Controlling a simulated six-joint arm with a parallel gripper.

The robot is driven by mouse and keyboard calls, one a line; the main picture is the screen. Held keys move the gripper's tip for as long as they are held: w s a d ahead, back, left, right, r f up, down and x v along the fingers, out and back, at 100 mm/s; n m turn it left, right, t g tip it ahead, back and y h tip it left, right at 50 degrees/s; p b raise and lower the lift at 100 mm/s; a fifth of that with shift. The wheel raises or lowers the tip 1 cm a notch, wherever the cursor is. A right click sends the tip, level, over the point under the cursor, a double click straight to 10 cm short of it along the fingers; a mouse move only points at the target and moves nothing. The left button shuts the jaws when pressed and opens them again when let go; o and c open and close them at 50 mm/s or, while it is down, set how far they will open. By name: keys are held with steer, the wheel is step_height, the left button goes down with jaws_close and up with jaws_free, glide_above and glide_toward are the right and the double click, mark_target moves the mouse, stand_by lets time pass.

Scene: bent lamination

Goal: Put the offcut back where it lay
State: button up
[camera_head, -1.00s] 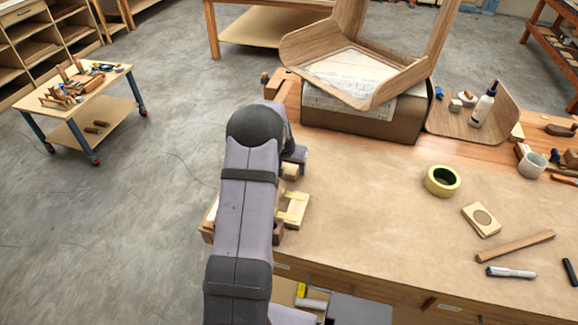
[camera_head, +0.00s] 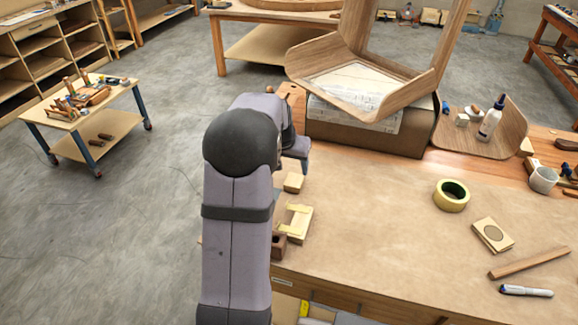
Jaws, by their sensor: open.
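A small pale wood block (camera_head: 293,183), which may be the offcut, rests near the bench's left end. It lies just behind a pale wood piece with yellow strips (camera_head: 297,221). My gripper (camera_head: 303,168) is open, just above and behind the block, with a small gap between them. My own arm hides much of the gripper, so the fingers show only in part. A longer wood strip (camera_head: 529,263) lies at the right of the bench, far from my gripper.
The paper-covered bench top (camera_head: 385,225) is clear in the middle. A bent wood form (camera_head: 375,75) stands on a dark block (camera_head: 365,138) at the back. Yellow tape (camera_head: 452,196), a sanding block (camera_head: 493,235) and a marker (camera_head: 526,291) lie at the right.

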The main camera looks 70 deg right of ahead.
steer(key=shift+v, duration=0.8)
steer(key=w+a+f+n+t+y, duration=0.1)
steer(key=w+a+n, duration=0.3)
steer(key=w+a, duration=0.7)
steer(key=w+a+f+n+y, duration=0.1)
steer(key=w+a+n, duration=0.3)
steer(key=w+a, duration=0.75)
steer(key=s+a+f+n+y, duration=0.1)
steer(key=s+a+n, duration=0.2)
steer(key=a, duration=0.7)
steer(key=s+a+f+n, duration=0.1)
steer(key=s+a+n, duration=0.2)
steer(key=a, duration=0.7)
steer(key=s+a+f+n+g+y, duration=0.1)
steer(key=s+a+n, duration=0.2)
steer(key=a, duration=0.7)
steer(key=shift+s+a+f+n+y, duration=0.3)
steer(key=shift+s+n, duration=0.1)
steer(key=shift+n, duration=0.1)
